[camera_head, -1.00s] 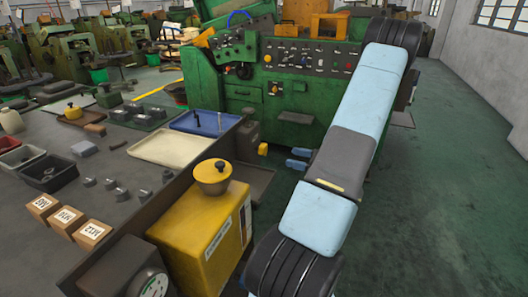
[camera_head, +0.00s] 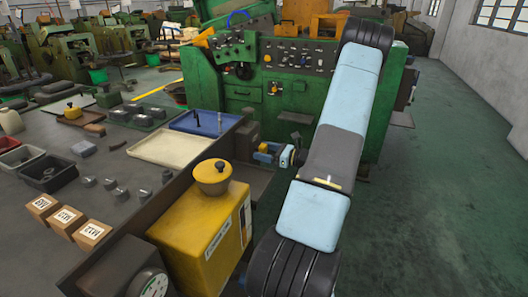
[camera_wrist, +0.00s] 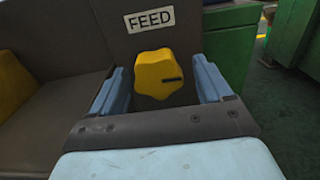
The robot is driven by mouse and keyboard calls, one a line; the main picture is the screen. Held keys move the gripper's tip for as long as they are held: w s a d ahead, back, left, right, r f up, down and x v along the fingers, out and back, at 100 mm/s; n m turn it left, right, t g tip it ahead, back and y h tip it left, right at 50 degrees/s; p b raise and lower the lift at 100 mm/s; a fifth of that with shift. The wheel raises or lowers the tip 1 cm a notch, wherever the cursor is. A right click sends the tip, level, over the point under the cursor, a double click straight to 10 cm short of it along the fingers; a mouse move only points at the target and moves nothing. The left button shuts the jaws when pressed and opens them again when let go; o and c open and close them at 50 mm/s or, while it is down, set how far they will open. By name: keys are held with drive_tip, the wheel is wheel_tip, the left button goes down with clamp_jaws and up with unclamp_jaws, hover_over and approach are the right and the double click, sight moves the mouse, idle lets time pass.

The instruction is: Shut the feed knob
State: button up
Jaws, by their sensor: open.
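The yellow feed knob (camera_wrist: 156,75) is lobed and has a short dark line on its right half, lying nearly level. It sits on a dark panel under a white FEED label (camera_wrist: 150,18). My gripper (camera_wrist: 163,88) is open, with one blue finger on each side of the knob and a visible gap on both sides. In the head view my gripper (camera_head: 267,154) is at the knob, beside the yellow box's far right, and the knob is mostly hidden by the fingers there.
A yellow box (camera_head: 200,235) with a round lid knob stands at the front. The grey bench (camera_head: 95,150) holds trays, small metal parts and labelled wooden blocks. A green machine (camera_head: 285,95) with a control panel stands behind. The floor to the right is clear.

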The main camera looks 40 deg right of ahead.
drive_tip(key=shift+w+a, duration=0.2)
drive_tip(key=shift+w, duration=0.15)
drive_tip(key=shift+d, duration=0.1)
drive_tip(key=c, duration=1)
